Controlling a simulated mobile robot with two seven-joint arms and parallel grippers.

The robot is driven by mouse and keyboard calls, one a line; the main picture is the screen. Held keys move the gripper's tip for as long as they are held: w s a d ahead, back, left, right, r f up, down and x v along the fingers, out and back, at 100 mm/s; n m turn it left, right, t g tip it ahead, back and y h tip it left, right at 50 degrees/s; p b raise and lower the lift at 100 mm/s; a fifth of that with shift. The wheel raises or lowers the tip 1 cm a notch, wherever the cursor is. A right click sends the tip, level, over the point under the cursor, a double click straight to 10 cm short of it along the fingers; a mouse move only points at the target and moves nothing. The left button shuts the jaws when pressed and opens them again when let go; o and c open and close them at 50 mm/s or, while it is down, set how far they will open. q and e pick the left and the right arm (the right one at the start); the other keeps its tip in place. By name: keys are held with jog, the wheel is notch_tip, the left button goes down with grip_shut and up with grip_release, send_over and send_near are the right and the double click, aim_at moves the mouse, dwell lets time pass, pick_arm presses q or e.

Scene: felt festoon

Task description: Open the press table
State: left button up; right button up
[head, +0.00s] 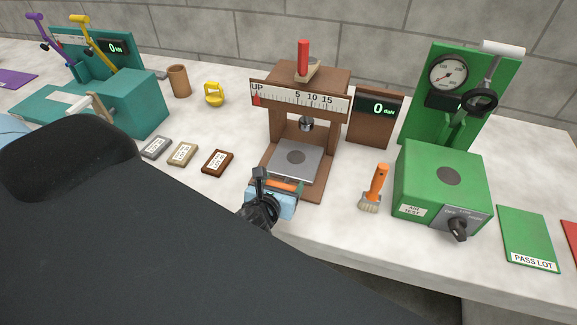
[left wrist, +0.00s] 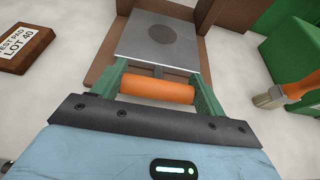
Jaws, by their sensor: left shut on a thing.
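The press table is a light grey plate (head: 295,160) with a dark round disc, low in the brown press (head: 310,77). An orange bar handle (head: 284,186) sits at its front edge; it also shows in the left wrist view (left wrist: 157,89), joined to the plate by a short stem. My left gripper (head: 278,184) is shut on this handle, with its green fingers at the bar's two ends in the left wrist view (left wrist: 158,88). The plate lies between the brown side rails. My left arm covers the lower left. My right gripper is not in view.
Several small pads lie left of the press, including a brown one (head: 217,161). A teal press (head: 135,105) stands further left. The counter's front edge is close.

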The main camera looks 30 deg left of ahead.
pick_arm(q)
jog(key=shift+s+d, duration=0.15)
jog(key=shift+s, duration=0.5)
jog(key=shift+s+d, duration=0.1)
jog(key=shift+s, duration=0.15)
jog(key=o, duration=1.4)
jog(key=v, duration=0.7)
jog(key=shift+s+d+r, duration=0.1)
jog(key=shift+s+r, duration=0.1)
jog(key=shift+s, duration=0.15)
